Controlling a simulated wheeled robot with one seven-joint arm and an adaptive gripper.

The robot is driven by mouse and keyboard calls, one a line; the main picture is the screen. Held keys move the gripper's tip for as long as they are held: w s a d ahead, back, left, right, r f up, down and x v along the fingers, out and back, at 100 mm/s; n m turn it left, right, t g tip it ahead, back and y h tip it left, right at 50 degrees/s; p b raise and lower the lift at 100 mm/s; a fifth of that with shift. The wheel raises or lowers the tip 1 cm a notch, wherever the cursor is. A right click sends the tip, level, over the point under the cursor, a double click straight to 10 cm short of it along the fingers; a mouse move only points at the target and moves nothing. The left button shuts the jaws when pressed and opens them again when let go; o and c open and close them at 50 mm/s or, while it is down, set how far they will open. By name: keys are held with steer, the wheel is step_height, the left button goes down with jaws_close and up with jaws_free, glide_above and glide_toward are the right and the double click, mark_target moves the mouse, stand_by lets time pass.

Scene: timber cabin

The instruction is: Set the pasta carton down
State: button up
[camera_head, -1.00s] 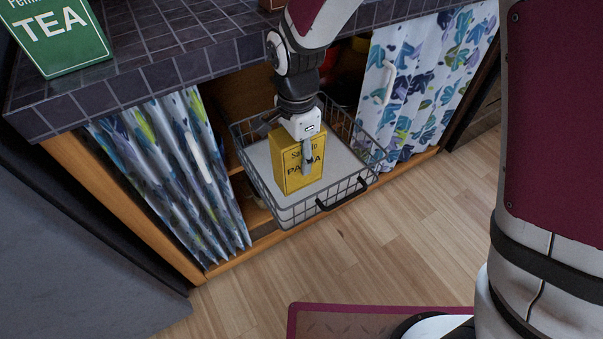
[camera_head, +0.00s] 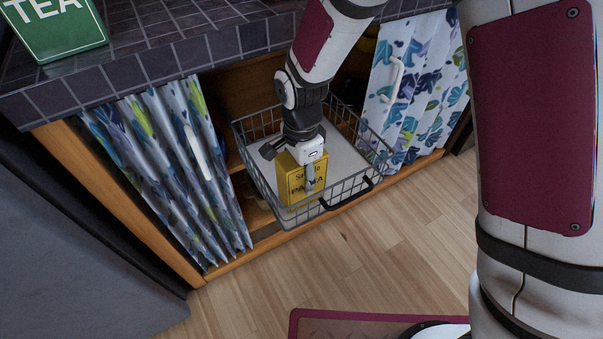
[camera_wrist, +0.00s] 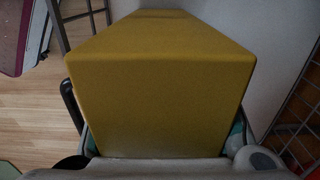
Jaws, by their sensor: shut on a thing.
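The yellow pasta carton (camera_head: 297,182) stands upright inside the pulled-out wire basket (camera_head: 279,212), close to its front left side. My gripper (camera_head: 310,172) is shut on the carton from above, with a finger on its printed face. In the wrist view the carton (camera_wrist: 160,90) fills the middle between my fingers (camera_wrist: 160,150). The basket has a pale flat bottom (camera_head: 345,160). The carton's lower edge is hidden behind the basket's front wires, so I cannot tell whether it touches the bottom.
Patterned curtains hang on the left (camera_head: 180,170) and right (camera_head: 415,90) of the basket. A dark tiled counter (camera_head: 150,55) overhangs it, with a green tea tin (camera_head: 60,30) on top. The basket's right and back parts look clear. A black handle (camera_head: 347,193) is on its front.

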steer(key=o, duration=1.4)
steer(key=shift+f, duration=0.1)
steer(key=shift+o, duration=0.2)
step_height(320, 180, up, 11)
steer(key=p, duration=0.4)
steer(key=shift+r, duration=0.7)
